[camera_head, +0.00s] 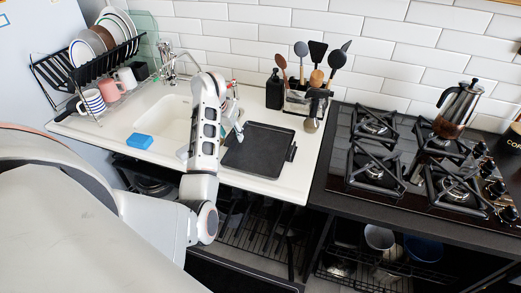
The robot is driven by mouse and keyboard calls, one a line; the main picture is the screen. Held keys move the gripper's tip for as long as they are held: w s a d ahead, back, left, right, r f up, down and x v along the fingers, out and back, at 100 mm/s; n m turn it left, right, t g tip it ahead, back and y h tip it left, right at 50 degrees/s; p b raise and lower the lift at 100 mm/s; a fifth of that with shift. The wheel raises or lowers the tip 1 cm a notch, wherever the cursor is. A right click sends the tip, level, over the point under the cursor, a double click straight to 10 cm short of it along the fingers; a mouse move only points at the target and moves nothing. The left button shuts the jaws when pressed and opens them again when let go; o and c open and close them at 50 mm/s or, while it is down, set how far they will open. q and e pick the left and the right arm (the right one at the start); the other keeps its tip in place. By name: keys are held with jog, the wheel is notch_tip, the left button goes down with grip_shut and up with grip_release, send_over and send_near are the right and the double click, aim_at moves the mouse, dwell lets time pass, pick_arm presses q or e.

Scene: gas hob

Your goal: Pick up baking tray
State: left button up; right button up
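The black baking tray (262,148) lies flat on the white counter, between the sink and the hob. It has a small handle at its right side. My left arm rises in front of the sink and bends over near the tray's left edge, hiding part of that edge. My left gripper (238,130) is at the tray's upper left corner, small and partly hidden by my own arm. I cannot tell whether it touches the tray or how far its fingers are apart. My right gripper is not in view.
A sink (165,118) with a blue sponge (139,141) beside it is at the left. A dish rack (85,65) with plates and mugs stands behind. A utensil holder (305,98) and black bottle (275,90) stand behind the tray. A moka pot (458,108) is on the gas hob (345,190).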

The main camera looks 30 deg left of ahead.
pick_arm(q)
grip_shut()
jog(key=shift+r, duration=0.1)
